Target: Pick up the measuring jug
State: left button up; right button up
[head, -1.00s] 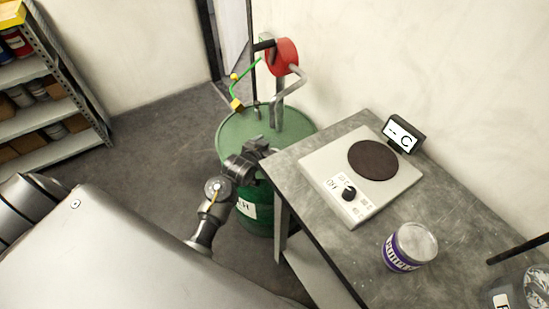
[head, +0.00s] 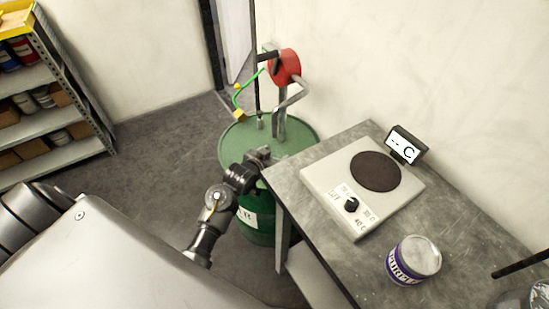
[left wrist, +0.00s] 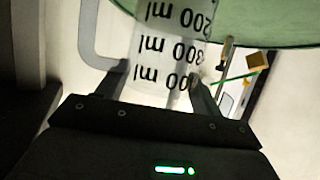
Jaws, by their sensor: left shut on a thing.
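The measuring jug (left wrist: 168,45) is a pale, see-through vessel with black ml markings, seen upside down in the left wrist view. Its wall sits between the fingers of my left gripper (left wrist: 165,88), which is shut on it. In the head view my left gripper (head: 259,157) is in front of the green drum (head: 240,147), by the left corner of the workbench. I cannot make out the jug in the head view.
The grey workbench (head: 330,250) bears a hot plate (head: 335,205) with a display (head: 403,145), and a purple-labelled can (head: 413,260). A red hand pump (head: 284,68) stands on the drum. A shelf rack (head: 50,125) stands far left. Floor between rack and drum is clear.

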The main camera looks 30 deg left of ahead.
pick_arm(q)
notch_tip(320, 180, up, 7)
jog(key=s+a, duration=0.5)
jog(key=s, duration=0.3)
jog(key=s+a, duration=0.5)
jog(key=s, duration=0.4)
jog(key=shift+f+p, duration=0.2)
jog(key=shift+p, duration=0.15)
jog(key=shift+d, duration=0.1)
